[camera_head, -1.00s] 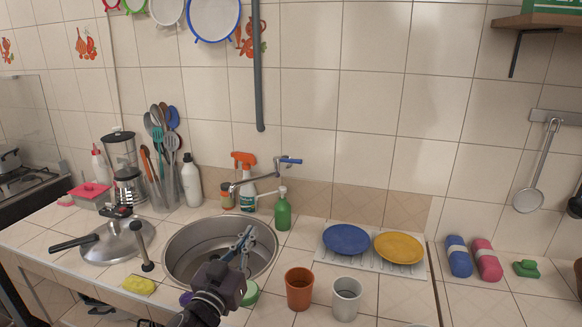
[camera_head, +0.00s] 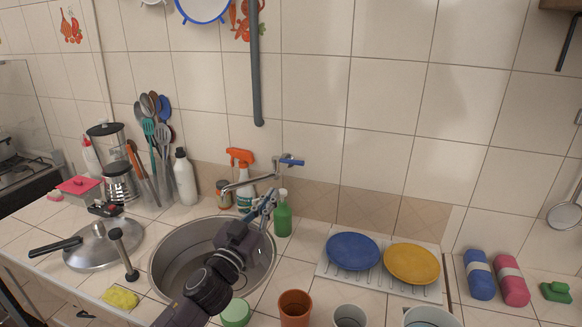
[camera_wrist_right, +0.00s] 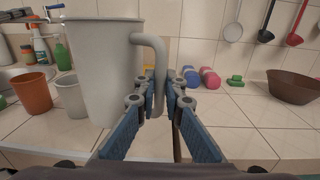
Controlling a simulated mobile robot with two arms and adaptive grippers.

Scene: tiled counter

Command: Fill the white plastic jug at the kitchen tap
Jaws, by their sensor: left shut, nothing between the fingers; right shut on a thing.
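The white plastic jug (camera_wrist_right: 105,75) fills the left of the right wrist view, upright, its handle toward my right gripper (camera_wrist_right: 160,95), which is shut on the handle. The jug's rim (camera_head: 430,316) shows at the bottom edge of the head view; the right gripper is hidden there. The tap (camera_head: 240,184) has its spout over the round metal sink (camera_head: 165,262), with a blue lever (camera_head: 292,162) at the wall. My left gripper (camera_head: 267,203) is shut and empty, over the sink's right side, below the lever. I cannot tell whether it touches anything.
A green bottle (camera_head: 283,219) stands close right of the left gripper, with an orange-topped spray bottle (camera_head: 244,190) behind. An orange cup (camera_head: 295,308) and a grey-white cup (camera_head: 350,316) stand on the front counter. Blue (camera_head: 353,251) and yellow (camera_head: 412,263) plates lie on a rack.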

